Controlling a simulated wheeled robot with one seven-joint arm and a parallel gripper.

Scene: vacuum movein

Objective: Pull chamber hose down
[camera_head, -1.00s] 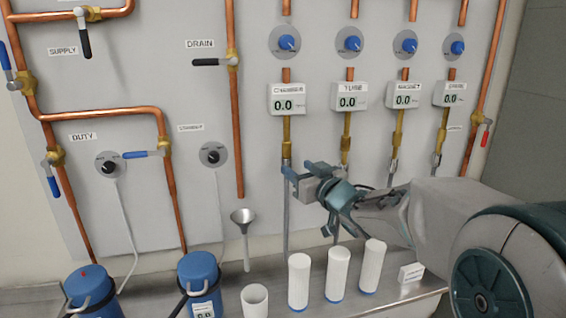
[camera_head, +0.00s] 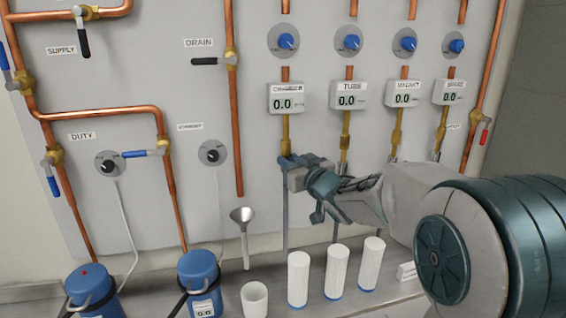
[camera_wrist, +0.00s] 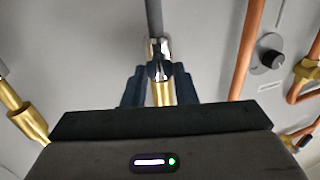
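The chamber hose (camera_head: 285,210) is a thin grey line. It hangs below the brass pipe (camera_head: 286,132) under the CHAMBER gauge (camera_head: 286,98). In the wrist view the dark hose (camera_wrist: 154,18) runs from the top edge to a shiny metal connector (camera_wrist: 157,47), with brass behind it. My gripper (camera_head: 298,161) is at the hose's top end, just under the brass pipe. In the wrist view its blue fingers (camera_wrist: 159,86) stand on both sides of the connector and brass. They look apart, though contact is hard to judge. The fingers partly hide the joint in the head view.
Three white cylinders (camera_head: 337,272) and a white cup (camera_head: 254,299) stand on the ledge below. Neighbouring TUBE (camera_head: 348,95) and other gauge lines are close on the right.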

